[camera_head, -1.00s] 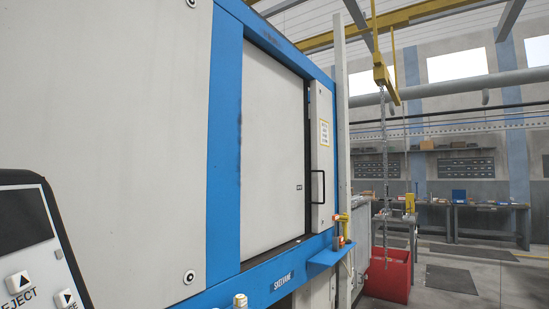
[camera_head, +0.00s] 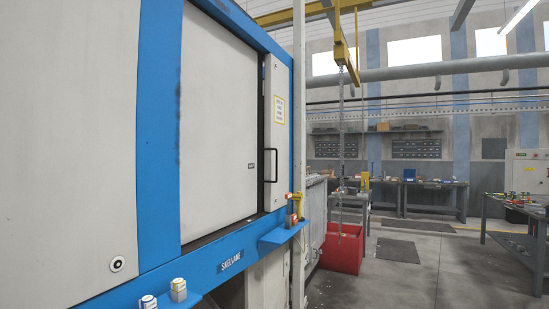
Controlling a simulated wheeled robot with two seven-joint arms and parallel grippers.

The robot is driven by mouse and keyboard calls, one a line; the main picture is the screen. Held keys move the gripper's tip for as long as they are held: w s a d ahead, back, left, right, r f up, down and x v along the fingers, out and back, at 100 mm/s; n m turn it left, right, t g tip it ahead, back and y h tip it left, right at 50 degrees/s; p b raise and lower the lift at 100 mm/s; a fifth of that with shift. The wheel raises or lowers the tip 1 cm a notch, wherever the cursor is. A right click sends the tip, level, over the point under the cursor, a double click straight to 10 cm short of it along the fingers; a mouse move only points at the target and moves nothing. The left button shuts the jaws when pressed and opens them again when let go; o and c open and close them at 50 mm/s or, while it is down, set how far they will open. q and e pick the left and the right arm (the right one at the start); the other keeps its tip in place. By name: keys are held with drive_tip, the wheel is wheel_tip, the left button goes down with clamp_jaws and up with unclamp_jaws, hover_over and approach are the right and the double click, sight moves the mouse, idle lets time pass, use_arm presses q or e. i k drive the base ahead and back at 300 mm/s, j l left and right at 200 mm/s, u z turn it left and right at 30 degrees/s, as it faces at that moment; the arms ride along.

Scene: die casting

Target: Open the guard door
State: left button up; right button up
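The guard door (camera_head: 222,128) is a large pale grey panel set in the blue frame of the machine (camera_head: 157,130). It fills the frame's opening up to a narrow dark gap at its right edge. A black bar handle (camera_head: 271,166) sits beside this gap, in front of a narrow pale upright panel (camera_head: 278,125) with a yellow-edged label. Neither of my grippers shows in the head view, so nothing of mine is seen touching the handle or door.
A blue shelf (camera_head: 284,234) with small yellow and orange items juts out below the handle. A red bin (camera_head: 342,250) stands on the floor beyond, under a hanging chain (camera_head: 341,140). Workbenches (camera_head: 420,192) line the back.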

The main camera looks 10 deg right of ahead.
sight(221, 149)
drive_tip(key=i+l, duration=0.4)
drive_tip(key=i, duration=0.2)
drive_tip(key=i+l, duration=0.85)
drive_tip(key=i, duration=0.3)
drive_tip(key=i+l, duration=0.1)
drive_tip(key=i, duration=0.65)
drive_tip(key=i+l, duration=0.15)
drive_tip(key=i, duration=0.6)
drive_tip(key=i+j, duration=0.3)
drive_tip(key=i+u, duration=0.05)
